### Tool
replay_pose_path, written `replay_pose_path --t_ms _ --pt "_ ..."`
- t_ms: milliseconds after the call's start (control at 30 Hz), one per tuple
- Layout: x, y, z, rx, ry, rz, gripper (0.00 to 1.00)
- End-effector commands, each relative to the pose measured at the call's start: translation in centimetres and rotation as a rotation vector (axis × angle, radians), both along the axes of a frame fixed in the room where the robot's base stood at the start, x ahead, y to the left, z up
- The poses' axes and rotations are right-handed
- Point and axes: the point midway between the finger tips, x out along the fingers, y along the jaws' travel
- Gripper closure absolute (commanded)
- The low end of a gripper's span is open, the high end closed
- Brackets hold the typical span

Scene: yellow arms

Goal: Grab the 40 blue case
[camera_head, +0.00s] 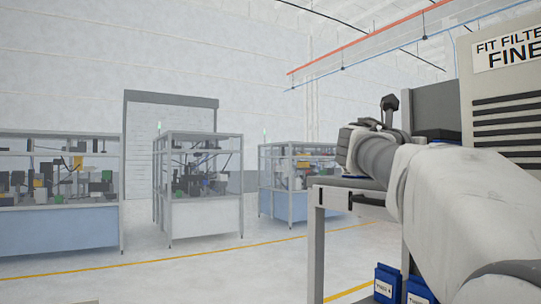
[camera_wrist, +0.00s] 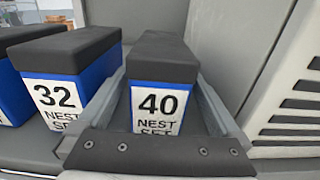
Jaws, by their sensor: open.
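The 40 blue case (camera_wrist: 160,98) stands upright in the middle of the wrist view, with a black top and a white label reading "40 NEST SET". My gripper (camera_wrist: 162,82) is open, with one grey finger along each side of this case. Whether the fingers touch it cannot be told. The lower edge of the label is hidden behind the dark bar of my gripper. In the head view my arm reaches to a shelf at the right, and the 40 case cannot be made out there.
The 32 blue case (camera_wrist: 62,85) stands close on the left, with part of another blue case (camera_wrist: 10,90) beyond it. A grey vented housing (camera_wrist: 285,100) is close on the right. In the head view, blue bins (camera_head: 387,283) sit low near my arm, and glazed machine cells (camera_head: 198,215) stand farther off.

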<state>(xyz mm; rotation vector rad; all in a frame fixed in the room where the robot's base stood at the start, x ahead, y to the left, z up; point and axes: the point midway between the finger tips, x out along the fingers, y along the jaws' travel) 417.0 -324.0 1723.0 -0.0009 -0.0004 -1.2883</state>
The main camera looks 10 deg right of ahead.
Motion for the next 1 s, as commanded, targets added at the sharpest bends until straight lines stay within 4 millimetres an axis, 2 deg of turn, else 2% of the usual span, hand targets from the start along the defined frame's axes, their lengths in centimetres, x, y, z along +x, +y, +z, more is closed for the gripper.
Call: replay_pose_path --t_ms 200,300,567,1000 --pt "0.9 -3.3 0.1 0.0 0.002 -0.004 0.0" --pt "1.2 -4.1 0.0 0.001 0.0 -0.002 0.0" --pt "1.3 -4.4 -0.1 0.0 -0.001 0.001 0.0" --pt "1.3 -4.4 -0.1 0.001 0.0 0.001 0.77"
